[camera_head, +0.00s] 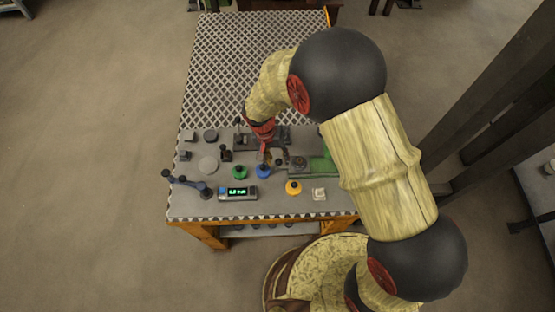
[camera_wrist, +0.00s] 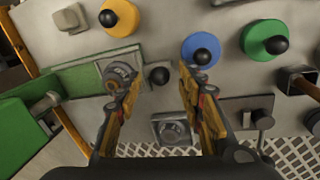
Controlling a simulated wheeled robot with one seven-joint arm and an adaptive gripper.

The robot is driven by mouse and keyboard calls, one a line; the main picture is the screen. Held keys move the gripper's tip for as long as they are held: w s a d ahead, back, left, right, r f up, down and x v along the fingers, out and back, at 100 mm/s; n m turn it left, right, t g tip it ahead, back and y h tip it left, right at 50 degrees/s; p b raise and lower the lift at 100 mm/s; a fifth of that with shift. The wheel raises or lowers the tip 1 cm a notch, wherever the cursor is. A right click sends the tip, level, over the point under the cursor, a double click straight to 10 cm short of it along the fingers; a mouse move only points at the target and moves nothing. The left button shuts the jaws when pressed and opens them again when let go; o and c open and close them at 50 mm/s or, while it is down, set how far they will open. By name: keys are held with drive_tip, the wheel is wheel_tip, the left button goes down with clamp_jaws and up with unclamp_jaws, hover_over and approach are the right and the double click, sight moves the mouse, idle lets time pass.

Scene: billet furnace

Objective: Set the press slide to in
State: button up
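My gripper (camera_head: 266,153) reaches down over the middle of the panel in the head view. In the wrist view my gripper (camera_wrist: 150,76) is open, its two fingers apart. A black ball knob (camera_wrist: 159,76) shows between the fingers, with clear space on both sides. It sits beside a grey block with a round dial (camera_wrist: 120,76), which lies on a green strip. A grey plate with a black knob (camera_wrist: 262,121) is at the right, outside the fingers. No label shows which of these is the press slide.
Blue (camera_wrist: 201,50), green (camera_wrist: 264,40) and orange (camera_wrist: 119,18) discs with black knobs stand near the fingers. A square dial unit (camera_wrist: 172,130) lies close by. A green housing (camera_wrist: 20,138) is at the left. A lit display (camera_head: 238,193) is at the table's front edge.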

drive_tip(key=shift+d+f, duration=0.1)
drive_tip(key=shift+f, duration=0.4)
clamp_jaws()
idle(0.7)
